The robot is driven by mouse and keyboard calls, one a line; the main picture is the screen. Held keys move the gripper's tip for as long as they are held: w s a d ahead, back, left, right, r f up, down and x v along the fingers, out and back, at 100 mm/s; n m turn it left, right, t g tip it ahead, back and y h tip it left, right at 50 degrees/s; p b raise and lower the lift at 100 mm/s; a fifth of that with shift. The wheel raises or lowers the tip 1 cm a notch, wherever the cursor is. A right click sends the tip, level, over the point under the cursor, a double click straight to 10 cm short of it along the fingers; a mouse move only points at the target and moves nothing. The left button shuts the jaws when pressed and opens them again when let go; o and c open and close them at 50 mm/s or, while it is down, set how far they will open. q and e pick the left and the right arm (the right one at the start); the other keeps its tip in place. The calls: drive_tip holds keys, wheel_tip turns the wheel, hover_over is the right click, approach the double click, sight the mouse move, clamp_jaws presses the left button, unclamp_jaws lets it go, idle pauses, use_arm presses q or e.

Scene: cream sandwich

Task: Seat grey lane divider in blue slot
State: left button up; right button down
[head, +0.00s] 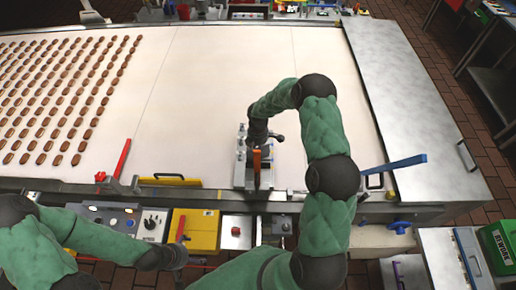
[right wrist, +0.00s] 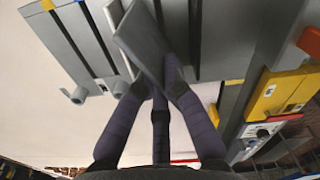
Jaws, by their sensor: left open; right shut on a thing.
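My right gripper (right wrist: 155,88) is shut on the grey lane divider (right wrist: 142,42), a flat grey plate held tilted at the fingertips. The divider's far part lies over or against the grey slotted fixture (right wrist: 60,58); I cannot tell whether it is in a slot. In the head view the fixture (head: 239,172) stands at the belt's front edge, partly hidden by my right arm and gripper. My left gripper (head: 180,258) is open and empty over the front control panels.
The pale belt (head: 215,90) carries rows of brown biscuits (head: 60,100) at left; its middle is clear. A red lever (head: 122,158), an orange handle (head: 257,168) and a blue lever (head: 395,163) stand along the front edge. A yellow box (head: 195,230) is beside my left gripper.

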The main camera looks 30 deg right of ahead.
drive_tip(key=c, duration=1.4)
unclamp_jaws()
drive_tip(key=shift+o, duration=0.2)
drive_tip(key=shift+r, duration=0.15)
wheel_tip(320, 180, up, 12)
drive_tip(key=b, duration=0.1)
drive_tip(key=shift+r, duration=0.25)
